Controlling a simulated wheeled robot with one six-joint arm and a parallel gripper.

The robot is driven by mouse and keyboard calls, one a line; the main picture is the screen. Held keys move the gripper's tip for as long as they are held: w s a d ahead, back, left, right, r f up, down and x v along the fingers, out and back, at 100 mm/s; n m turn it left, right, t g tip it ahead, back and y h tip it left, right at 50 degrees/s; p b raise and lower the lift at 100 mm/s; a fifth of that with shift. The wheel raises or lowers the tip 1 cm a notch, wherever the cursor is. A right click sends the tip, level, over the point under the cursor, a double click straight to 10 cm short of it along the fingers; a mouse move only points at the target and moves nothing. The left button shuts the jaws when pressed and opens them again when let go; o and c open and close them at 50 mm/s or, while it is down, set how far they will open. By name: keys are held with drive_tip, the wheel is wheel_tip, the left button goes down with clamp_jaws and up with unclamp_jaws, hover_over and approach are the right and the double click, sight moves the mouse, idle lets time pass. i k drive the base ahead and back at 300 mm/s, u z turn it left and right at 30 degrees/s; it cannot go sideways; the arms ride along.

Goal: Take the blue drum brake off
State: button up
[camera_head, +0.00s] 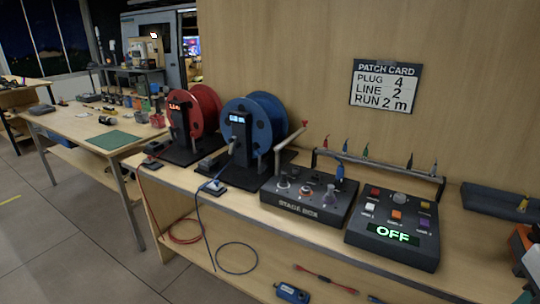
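The blue drum (262,118) stands on a black base on the wooden bench, left of centre. A small lit display (238,119) is on its front, but I cannot read its figures. A pale lever with a red end (290,136) slants up to the right beside the drum's right side. It looks like the drum's brake, but I cannot tell its setting. A blue cable (203,215) runs from the drum's front over the bench edge and hangs down to a loop.
The red drum (204,108) stands close on the left. The stage box (310,200) and a control box reading OFF (393,235) stand to the right. A patch card (386,86) reads plug 4, line 2, run 2 m. Floor (60,255) is open at lower left.

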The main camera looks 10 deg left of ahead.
sight(259, 151)
drive_tip(key=u, duration=0.35)
drive_tip(key=i, duration=0.8)
drive_tip(key=u, duration=0.5)
drive_tip(key=k, duration=1.2)
drive_tip(key=u, duration=0.9)
drive_tip(key=i, duration=1.25)
drive_tip(key=z, duration=0.8)
drive_tip(key=i, duration=0.45)
drive_tip(key=z, duration=0.35)
